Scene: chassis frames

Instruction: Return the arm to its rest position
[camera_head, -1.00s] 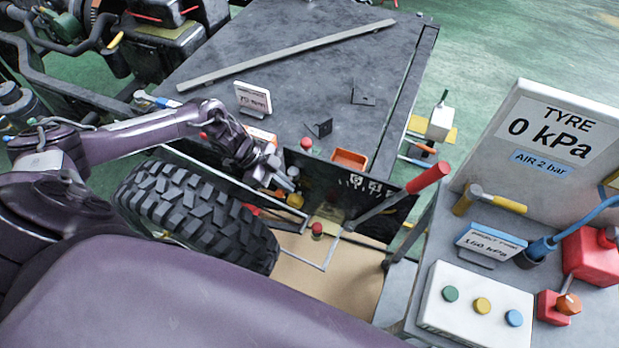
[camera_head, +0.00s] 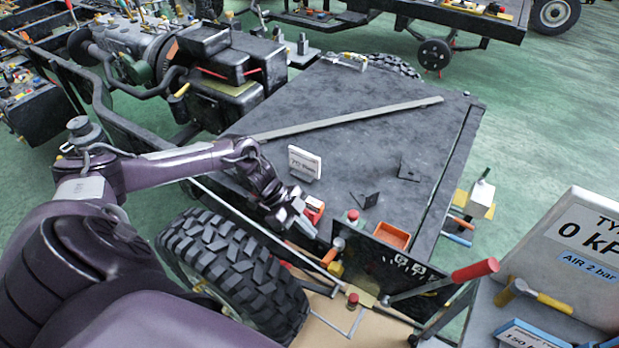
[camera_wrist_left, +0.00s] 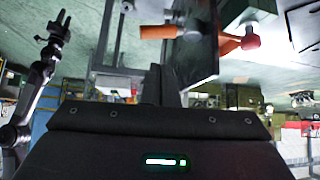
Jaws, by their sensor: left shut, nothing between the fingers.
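My left arm, purple, comes in from the left in the head view. Its gripper (camera_head: 297,212) is shut and empty, above the near edge of the dark table, beyond the tyre. In the left wrist view the black gripper housing (camera_wrist_left: 150,145) fills the bottom. My right gripper does not show in the head view.
A knobbly tyre (camera_head: 235,270) lies below my left forearm. A panel with a pressure sign (camera_head: 580,250) stands at right.

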